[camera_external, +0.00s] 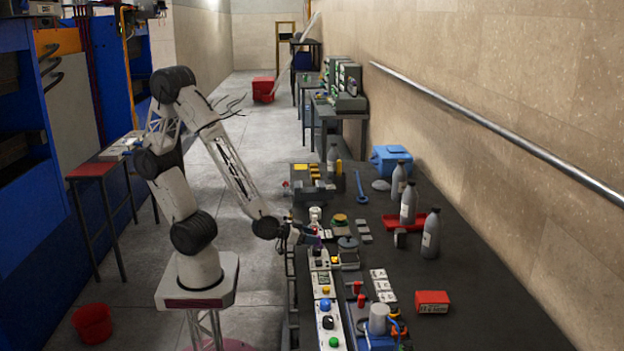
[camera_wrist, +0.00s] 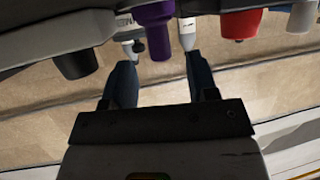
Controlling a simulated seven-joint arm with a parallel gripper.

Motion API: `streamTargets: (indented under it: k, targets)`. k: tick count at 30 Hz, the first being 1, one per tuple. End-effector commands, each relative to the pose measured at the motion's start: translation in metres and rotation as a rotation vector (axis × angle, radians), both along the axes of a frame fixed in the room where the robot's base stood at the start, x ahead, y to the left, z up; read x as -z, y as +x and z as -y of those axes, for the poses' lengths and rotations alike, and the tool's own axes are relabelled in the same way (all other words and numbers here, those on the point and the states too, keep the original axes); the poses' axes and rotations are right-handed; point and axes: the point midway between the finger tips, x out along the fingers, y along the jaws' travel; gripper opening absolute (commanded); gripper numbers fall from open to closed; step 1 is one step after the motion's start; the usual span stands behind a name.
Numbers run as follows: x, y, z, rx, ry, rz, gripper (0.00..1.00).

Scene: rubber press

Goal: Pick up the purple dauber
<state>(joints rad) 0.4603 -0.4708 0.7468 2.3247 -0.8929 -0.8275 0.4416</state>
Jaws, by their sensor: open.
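The purple dauber (camera_wrist: 157,36) shows at the top middle of the wrist view, with its narrower dark end pointing down the picture. My gripper (camera_wrist: 160,58) is open, its two dark fingers apart. The dauber's narrow end lines up with the gap between the fingertips; no finger is seen closed on it. I cannot tell how far it is beyond the tips. In the external view my gripper (camera_external: 312,238) is at the left edge of the dark bench (camera_external: 478,300), by the row of small items. The dauber is too small there to tell apart surely.
Close beside the dauber in the wrist view are a white-tipped item (camera_wrist: 187,34), a red one (camera_wrist: 240,22) and a dark one (camera_wrist: 76,62). On the bench, grey bottles (camera_external: 431,235) stand right, a red box (camera_external: 432,302) lies in front, and a grey cup (camera_external: 379,319) stands nearby.

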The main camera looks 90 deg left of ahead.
Motion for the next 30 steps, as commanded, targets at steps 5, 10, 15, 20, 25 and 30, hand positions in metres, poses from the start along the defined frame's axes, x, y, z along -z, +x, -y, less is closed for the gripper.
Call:
streamTargets:
  k: [5, 10, 15, 20, 25, 30]
  targets:
    - [0.008, 0.016, -0.005, -0.002, 0.0, -0.001, 0.54]
    - [0.012, 0.03, -0.007, -0.001, -0.001, -0.001, 0.54]
    - [0.015, 0.034, -0.008, -0.001, -0.001, -0.001, 0.54]
    - [0.015, 0.034, -0.008, 0.0, -0.001, -0.001, 0.54]
    - [0.014, 0.034, -0.008, 0.0, -0.001, -0.001, 0.54]
    - [0.014, 0.034, -0.008, 0.0, -0.001, -0.001, 0.54]
